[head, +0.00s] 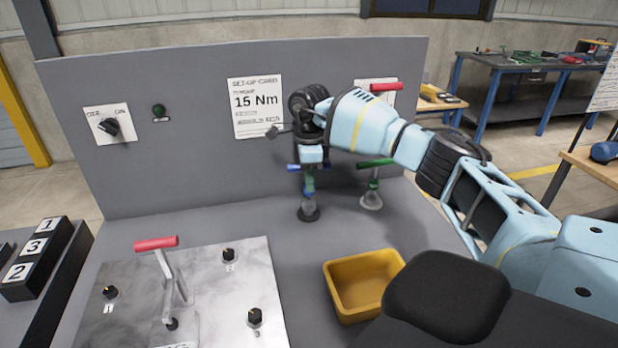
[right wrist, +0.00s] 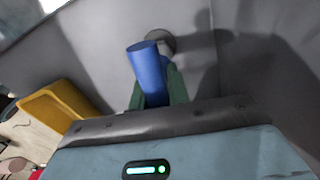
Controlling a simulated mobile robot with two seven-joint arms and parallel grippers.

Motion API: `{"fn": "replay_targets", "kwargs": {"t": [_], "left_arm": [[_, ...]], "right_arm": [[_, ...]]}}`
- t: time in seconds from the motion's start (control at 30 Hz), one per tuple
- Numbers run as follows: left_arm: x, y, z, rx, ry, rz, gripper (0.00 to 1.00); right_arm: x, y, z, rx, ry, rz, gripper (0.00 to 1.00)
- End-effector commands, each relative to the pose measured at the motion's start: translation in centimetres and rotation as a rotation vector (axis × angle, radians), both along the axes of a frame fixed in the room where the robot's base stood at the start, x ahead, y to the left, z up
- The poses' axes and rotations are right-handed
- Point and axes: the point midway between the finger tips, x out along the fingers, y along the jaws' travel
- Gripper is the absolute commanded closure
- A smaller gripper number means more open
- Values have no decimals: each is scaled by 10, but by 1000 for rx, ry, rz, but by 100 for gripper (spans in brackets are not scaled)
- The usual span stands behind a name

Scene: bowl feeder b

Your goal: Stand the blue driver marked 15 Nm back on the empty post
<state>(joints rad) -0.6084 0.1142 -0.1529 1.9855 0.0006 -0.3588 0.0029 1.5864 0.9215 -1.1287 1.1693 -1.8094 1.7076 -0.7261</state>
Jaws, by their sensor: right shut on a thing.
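The blue T-handled driver (head: 293,167) is in my right gripper (head: 309,176), which points down in front of the grey back panel. Its blue bar shows on both sides of the jaws. In the right wrist view the blue bar (right wrist: 147,64) lies between two dark green fingers. The driver's lower part is directly above a dark round post base (head: 308,213); I cannot tell whether it touches the post. A grey round base also shows past the bar in the right wrist view (right wrist: 160,41). No marking on the driver is legible. My left gripper is not in view.
A green T-handled driver (head: 375,163) stands close on the right, on a pale base. A yellow bin (head: 362,284) is in front. A card (head: 257,108) reads 15 Nm.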

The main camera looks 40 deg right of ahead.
Motion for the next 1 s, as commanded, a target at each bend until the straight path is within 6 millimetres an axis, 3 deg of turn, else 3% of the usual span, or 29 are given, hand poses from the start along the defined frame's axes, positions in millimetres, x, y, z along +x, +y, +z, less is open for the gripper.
{"fn": "replay_targets", "kwargs": {"t": [1.0], "left_arm": [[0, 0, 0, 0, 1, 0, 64]], "right_arm": [[0, 0, -7, 0, -3, 0, 100]]}}
